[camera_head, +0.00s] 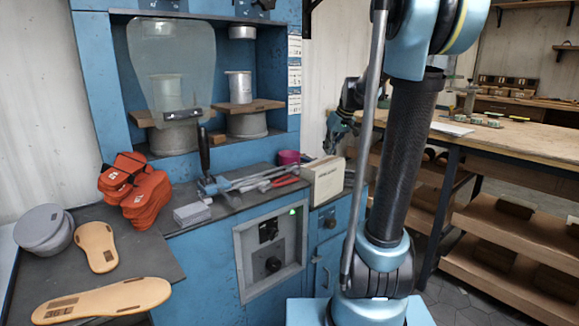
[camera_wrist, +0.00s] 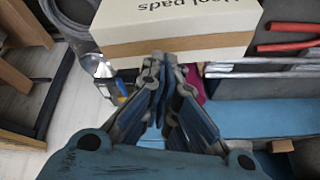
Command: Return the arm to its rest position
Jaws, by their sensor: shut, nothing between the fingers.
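My arm rises at the right of the head view, with a dark tube and blue joints. My gripper (camera_head: 338,132) hangs beyond it, above and behind the cream box. In the wrist view my gripper (camera_wrist: 165,62) has its blue fingers drawn together at the tips, with nothing between them. The cream box labelled wool pads (camera_wrist: 185,38) lies just past the fingertips in that view. The head view also shows the box (camera_head: 322,182) standing on the right end of the blue bench top. I cannot tell the exact gap between fingers and box.
Metal rods (camera_head: 255,178), a red-handled tool (camera_head: 280,183) and a magenta cup (camera_head: 288,157) lie left of the box. Orange packs (camera_head: 135,188) and tan soles (camera_head: 105,298) are farther left. A wooden table (camera_head: 520,137) with shelves stands right of my arm.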

